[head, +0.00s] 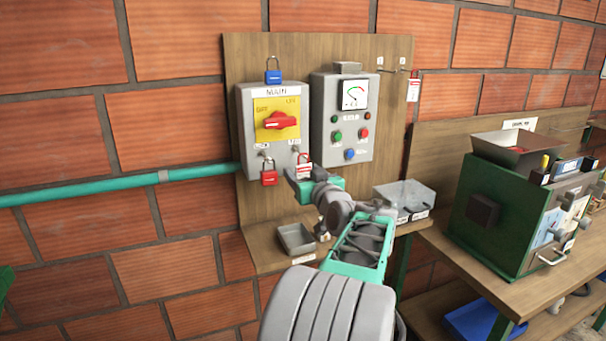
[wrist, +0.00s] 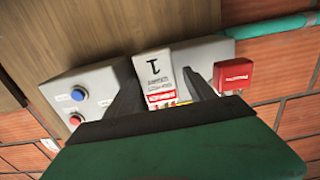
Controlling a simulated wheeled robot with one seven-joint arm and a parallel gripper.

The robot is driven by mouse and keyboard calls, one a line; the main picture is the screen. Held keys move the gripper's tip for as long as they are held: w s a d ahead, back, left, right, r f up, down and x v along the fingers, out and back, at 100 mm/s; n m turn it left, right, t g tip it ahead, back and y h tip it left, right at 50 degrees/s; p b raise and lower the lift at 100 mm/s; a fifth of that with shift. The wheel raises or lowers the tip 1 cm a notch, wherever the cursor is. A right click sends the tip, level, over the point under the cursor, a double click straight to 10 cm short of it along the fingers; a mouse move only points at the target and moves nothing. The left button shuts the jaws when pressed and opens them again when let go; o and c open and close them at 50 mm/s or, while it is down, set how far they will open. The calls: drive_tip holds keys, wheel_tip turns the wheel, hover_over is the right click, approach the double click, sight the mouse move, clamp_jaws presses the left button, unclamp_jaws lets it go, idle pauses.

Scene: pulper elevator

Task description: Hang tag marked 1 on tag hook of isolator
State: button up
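The isolator (head: 245,130) is the grey box marked MAIN, with a red rotary handle (head: 279,120) on a yellow plate. Its tag hook (head: 295,150) is a small fitting low on the right of its front. The tag marked 1 (wrist: 158,75) is white with a red band and sits between the dark fingers of my gripper (wrist: 160,88). In the head view my gripper (head: 299,177) is at the isolator's lower right, with the tag (head: 304,160) just below the hook. I cannot tell whether the tag's hole is around the hook.
A red padlock (head: 269,177) hangs left of my gripper; it also shows in the wrist view (wrist: 233,76). A control box (head: 325,130) stands close on the right. A small tray (head: 295,238) is on the shelf below.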

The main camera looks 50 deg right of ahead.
drive_tip(key=b+v, duration=0.2)
drive_tip(key=v, duration=0.6)
drive_tip(key=w+a+f+n+g+y, duration=0.25)
drive_tip(key=w+a+f, duration=0.35)
drive_tip(key=a, duration=0.4)
drive_tip(key=w+a+f+n+g+y, duration=0.1)
drive_tip(key=w+a+f+y, duration=0.4)
drive_tip(key=a, duration=0.6)
drive_tip(key=s+a+f+n+g+y, duration=0.1)
drive_tip(key=a+f+g, duration=0.15)
drive_tip(key=a, duration=0.35)
drive_tip(key=a+f+g, duration=0.1)
drive_tip(key=a+f, duration=0.3)
drive_tip(key=a, duration=0.2)
drive_tip(key=s+a+f+g, duration=0.1)
drive_tip(key=s+a+f, duration=0.1)
drive_tip(key=s+a, duration=0.2)
drive_tip(key=s+a+f+n+g, duration=0.1)
drive_tip(key=s+a+f+g, duration=0.1)
drive_tip(key=s+a+f, duration=0.1)
drive_tip(key=s+a+f+n+g, duration=0.1)
drive_tip(key=s+a+f+g, duration=0.1)
drive_tip(key=s+a, duration=0.3)
drive_tip(key=shift+s+f+y, duration=0.2)
drive_tip(key=shift+s+y, duration=0.05)
drive_tip(key=shift+y, duration=0.1)
